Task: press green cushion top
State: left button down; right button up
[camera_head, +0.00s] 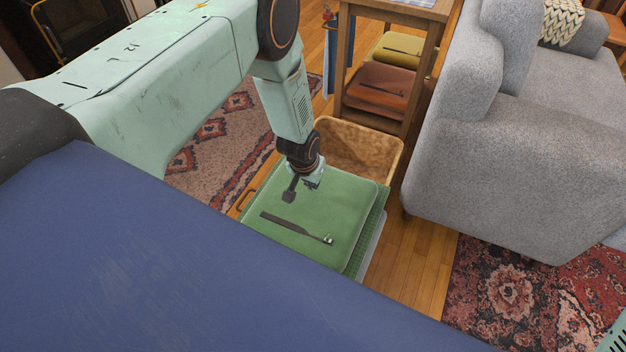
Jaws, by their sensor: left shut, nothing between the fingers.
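A green cushion (335,206) lies in the open top of a basket (362,150), near the middle of the view. A dark flat strip with a small pale tip (297,228) lies across the cushion's top. My left gripper (289,196) comes down from above and is shut with nothing in it. Its fingertips are over the cushion's left part; I cannot tell whether they touch it. Of my right arm only a small pale-green part shows at the lower right edge, and the right gripper is not in view.
A grey sofa (520,150) stands to the right of the basket. A wooden side table (430,45) behind it holds a brown cushion (378,88) and a yellow-green cushion (395,48) on lower levels. Patterned rugs (510,295) lie on the wood floor.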

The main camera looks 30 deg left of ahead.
aim_at(310, 200)
pick_arm(q)
jog(key=p+v, duration=0.3)
jog(key=v, duration=0.3)
jog(key=shift+p, duration=0.3)
jog(key=shift+r, duration=0.15)
dwell(0.9)
jog(key=s+d+r+g, duration=0.1)
jog(key=s+d, duration=0.1)
jog(key=s, duration=1.4)
jog(key=s+d+r+g, duration=0.2)
jog(key=s, duration=1.5)
jog(key=shift+d+r, duration=0.2)
